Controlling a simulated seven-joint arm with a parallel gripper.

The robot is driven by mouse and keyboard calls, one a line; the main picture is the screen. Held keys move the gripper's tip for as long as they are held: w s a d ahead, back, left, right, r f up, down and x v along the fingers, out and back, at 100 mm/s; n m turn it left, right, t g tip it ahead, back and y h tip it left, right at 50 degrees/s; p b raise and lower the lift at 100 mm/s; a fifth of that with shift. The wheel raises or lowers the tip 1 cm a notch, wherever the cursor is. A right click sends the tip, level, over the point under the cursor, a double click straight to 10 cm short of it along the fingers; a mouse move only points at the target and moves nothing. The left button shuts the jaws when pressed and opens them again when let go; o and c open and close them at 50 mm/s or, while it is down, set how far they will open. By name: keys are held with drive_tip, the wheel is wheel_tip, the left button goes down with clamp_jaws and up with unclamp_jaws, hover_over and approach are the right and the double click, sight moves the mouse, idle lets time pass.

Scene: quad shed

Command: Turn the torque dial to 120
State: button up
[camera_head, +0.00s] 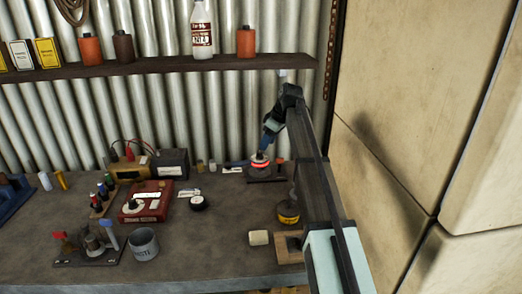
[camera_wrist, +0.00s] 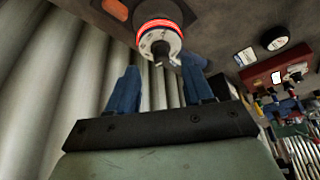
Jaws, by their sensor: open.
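A round device with a glowing red ring (camera_head: 260,163) stands on a dark base at the back right of the bench. In the wrist view its pale round face (camera_wrist: 158,42) has dark marks too small to read, so I cannot tell whether it is the torque dial or its setting.
A round black item with a white face (camera_head: 198,203) lies right of the red case. A grey cup (camera_head: 144,243) and a yellow-and-black tin (camera_head: 288,213) stand nearer the front. A shelf (camera_head: 170,66) overhangs the back.

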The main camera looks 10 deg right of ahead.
sight(261, 152)
drive_tip(key=shift+w+a+r+x, duration=0.1)
drive_tip(key=shift+a+x, duration=0.05)
drive_tip(key=shift+x, duration=0.8)
drive_tip(key=shift+w+a+r+x, duration=0.1)
drive_tip(key=shift+x, duration=0.8)
drive_tip(key=shift+w+a+x, duration=0.15)
drive_tip(key=shift+x, duration=0.8)
drive_tip(key=shift+r, duration=0.1)
clamp_jaws()
